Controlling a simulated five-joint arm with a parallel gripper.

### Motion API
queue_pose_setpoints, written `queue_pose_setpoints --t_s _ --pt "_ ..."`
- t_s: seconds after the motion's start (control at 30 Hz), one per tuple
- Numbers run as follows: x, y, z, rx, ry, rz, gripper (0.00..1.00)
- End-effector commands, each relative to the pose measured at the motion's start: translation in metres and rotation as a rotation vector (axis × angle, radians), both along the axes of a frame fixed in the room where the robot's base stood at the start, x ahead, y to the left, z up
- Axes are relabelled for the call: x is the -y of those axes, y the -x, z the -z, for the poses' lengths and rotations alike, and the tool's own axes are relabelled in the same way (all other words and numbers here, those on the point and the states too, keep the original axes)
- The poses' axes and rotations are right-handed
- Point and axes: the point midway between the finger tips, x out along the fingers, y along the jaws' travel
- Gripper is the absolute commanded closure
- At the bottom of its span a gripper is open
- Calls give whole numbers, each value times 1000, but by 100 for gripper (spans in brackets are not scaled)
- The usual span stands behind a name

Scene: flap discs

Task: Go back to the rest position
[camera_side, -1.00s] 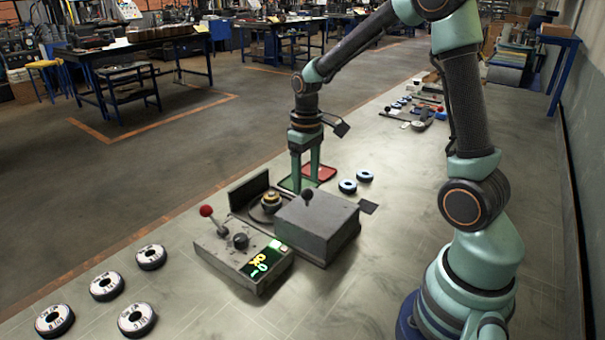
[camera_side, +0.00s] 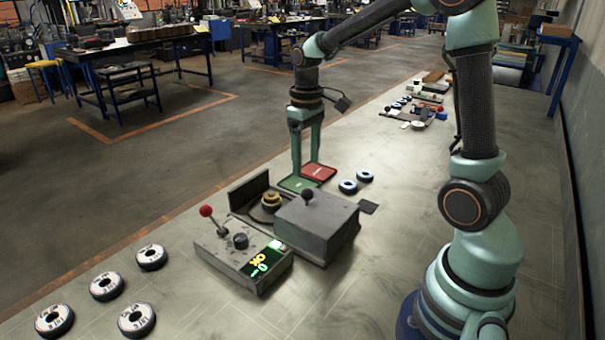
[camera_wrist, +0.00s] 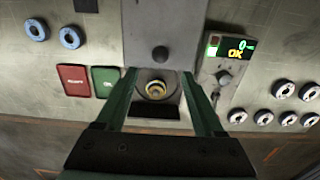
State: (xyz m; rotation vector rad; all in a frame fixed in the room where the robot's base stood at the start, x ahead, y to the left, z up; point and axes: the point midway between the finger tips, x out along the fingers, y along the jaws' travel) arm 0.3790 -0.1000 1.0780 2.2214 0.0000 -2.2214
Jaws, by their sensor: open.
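My gripper (camera_side: 306,164) is open and empty, fingers pointing down, near the green pad (camera_side: 296,184) and the red pad (camera_side: 319,171) in the side view. In the wrist view my gripper (camera_wrist: 159,74) shows its two fingers apart, with the fixture's yellow hub (camera_wrist: 155,89) seen between them. The grey fixture block (camera_side: 317,226) with its black knob stands in front of the hub (camera_side: 271,199). I cannot tell whether a disc sits on the hub.
A control box (camera_side: 232,262) with a red-knobbed lever shows OK on its screen (camera_wrist: 235,47). Two discs (camera_side: 348,186) lie right of the pads. Several discs (camera_side: 107,286) lie at the left front. Tools (camera_side: 415,115) lie farther along the bench.

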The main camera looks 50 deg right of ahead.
Motion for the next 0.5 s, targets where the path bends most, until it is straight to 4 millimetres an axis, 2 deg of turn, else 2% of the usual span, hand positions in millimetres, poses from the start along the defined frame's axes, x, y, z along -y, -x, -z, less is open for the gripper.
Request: queue_pose_setpoints --t_s 0.13,0.27,0.5 --pt "-6 3 -7 22 6 -1 30" --pt "-21 12 -26 85 19 -4 30" --pt "-58 44 -58 248 32 -5 30"
